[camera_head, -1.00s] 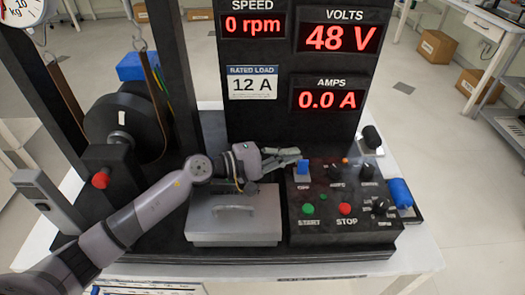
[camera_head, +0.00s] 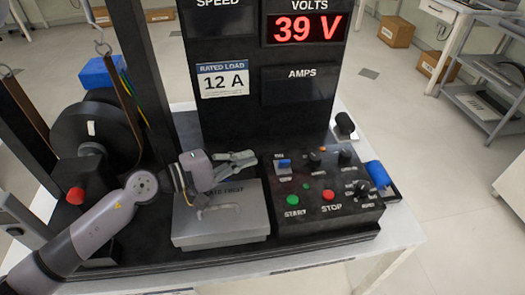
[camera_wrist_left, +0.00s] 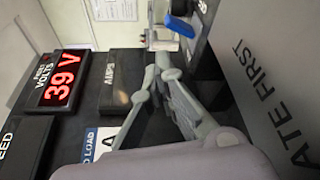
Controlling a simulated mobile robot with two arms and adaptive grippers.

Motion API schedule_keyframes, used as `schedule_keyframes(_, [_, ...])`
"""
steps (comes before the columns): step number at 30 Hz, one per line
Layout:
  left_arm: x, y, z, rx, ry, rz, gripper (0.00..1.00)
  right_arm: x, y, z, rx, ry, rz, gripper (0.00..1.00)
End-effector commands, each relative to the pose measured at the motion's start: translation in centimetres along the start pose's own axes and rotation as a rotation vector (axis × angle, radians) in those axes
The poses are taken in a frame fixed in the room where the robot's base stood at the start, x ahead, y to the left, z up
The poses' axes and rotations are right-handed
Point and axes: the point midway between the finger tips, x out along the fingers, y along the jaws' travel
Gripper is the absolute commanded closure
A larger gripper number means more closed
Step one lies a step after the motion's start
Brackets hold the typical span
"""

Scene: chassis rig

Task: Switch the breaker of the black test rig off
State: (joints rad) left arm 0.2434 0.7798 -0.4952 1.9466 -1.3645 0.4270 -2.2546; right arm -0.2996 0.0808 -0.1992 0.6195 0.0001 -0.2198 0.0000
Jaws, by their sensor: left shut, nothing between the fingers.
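The black test rig (camera_head: 215,130) stands on a white table. Its sloped control panel (camera_head: 345,222) carries the blue breaker lever (camera_head: 284,163) at its upper left, above the green START button (camera_head: 292,200) and the red STOP button (camera_head: 328,195). My left gripper (camera_head: 250,158) is shut and empty, a little left of the breaker lever and above the grey lidded box. In the left wrist view its fingers (camera_wrist_left: 160,65) point toward a blue part (camera_wrist_left: 180,26) that looks like the lever. My right gripper is not in view.
The VOLTS display (camera_head: 307,28) reads 39 V; the AMPS display (camera_head: 299,86) is dark. The grey box (camera_head: 220,225) with a handle sits left of the panel. A red button (camera_head: 76,195) is near my left arm.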

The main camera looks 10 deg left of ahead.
Motion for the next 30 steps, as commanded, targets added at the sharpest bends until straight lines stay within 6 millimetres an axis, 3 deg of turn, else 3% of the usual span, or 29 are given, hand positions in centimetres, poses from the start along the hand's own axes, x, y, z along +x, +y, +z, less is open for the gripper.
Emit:
schedule_keyframes(3, [-2.2, -0.1, 0.1, -0.001, 0.001, -0.003, 1.0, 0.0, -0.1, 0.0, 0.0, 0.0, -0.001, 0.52])
schedule_keyframes(9, [-4.1, -0.1, 0.1, 0.0, 0.0, -0.001, 1.0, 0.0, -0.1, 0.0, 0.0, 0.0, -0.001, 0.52])
schedule_keyframes(26, [-4.5, 0.0, 0.1, 0.002, -0.001, 0.0, 1.0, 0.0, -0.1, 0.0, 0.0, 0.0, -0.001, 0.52])
schedule_keyframes(30, [-4.5, 0.9, 0.3, 0.002, -0.001, 0.0, 1.0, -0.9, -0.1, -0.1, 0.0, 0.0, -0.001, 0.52])
